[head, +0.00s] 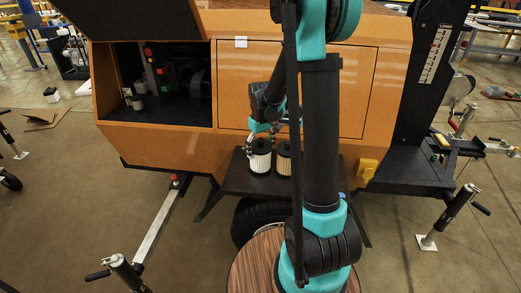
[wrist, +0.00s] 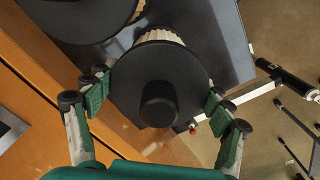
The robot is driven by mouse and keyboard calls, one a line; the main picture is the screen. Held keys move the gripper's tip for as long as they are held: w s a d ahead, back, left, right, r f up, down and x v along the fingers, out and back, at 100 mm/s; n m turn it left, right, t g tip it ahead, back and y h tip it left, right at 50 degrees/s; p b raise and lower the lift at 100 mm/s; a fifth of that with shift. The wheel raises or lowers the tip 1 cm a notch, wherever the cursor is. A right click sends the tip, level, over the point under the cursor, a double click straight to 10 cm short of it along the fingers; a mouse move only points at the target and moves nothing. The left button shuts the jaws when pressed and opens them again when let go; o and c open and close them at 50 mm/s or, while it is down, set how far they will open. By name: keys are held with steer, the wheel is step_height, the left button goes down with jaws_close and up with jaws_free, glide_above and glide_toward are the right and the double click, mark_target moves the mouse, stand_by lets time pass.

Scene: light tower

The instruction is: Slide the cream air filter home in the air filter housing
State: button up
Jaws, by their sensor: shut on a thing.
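The cream air filter (head: 260,161), a pleated upright cylinder with a black end cap, is at the dark shelf on the front of the orange machine. My gripper (head: 262,130) is over its top. In the wrist view my gripper (wrist: 158,95) has its fingers on both sides of the filter's black cap (wrist: 155,75), shut on it. A little of the cream pleating (wrist: 158,36) shows beyond the cap. I cannot tell whether the filter's base touches the shelf. The air filter housing is not clearly identifiable; dark round parts (head: 200,85) show inside the open bay at left.
A browner filter (head: 284,160) stands just right of the cream one on the shelf (head: 234,182). The open bay (head: 165,112) holds machinery and small items on its floor. A closed orange door (head: 350,90) is behind my arm. A black lid (head: 130,18) is raised above the bay.

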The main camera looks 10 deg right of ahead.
steer(key=shift+f, duration=0.15)
steer(key=o, duration=1.3)
step_height(320, 180, up, 17)
steer(key=s+d+f+m+t, duration=0.1)
steer(key=s+f+m, duration=0.1)
steer(key=s+f, duration=0.3)
steer(key=s+d+f+m+t, duration=0.1)
steer(key=s+f, duration=0.3)
steer(key=s, duration=0.5)
steer(key=s+d+f+m+t, duration=0.2)
steer(key=s+f, duration=0.3)
steer(key=s, duration=0.3)
steer(key=shift+d+f+m, duration=0.1)
steer(key=shift+f+m, duration=0.2)
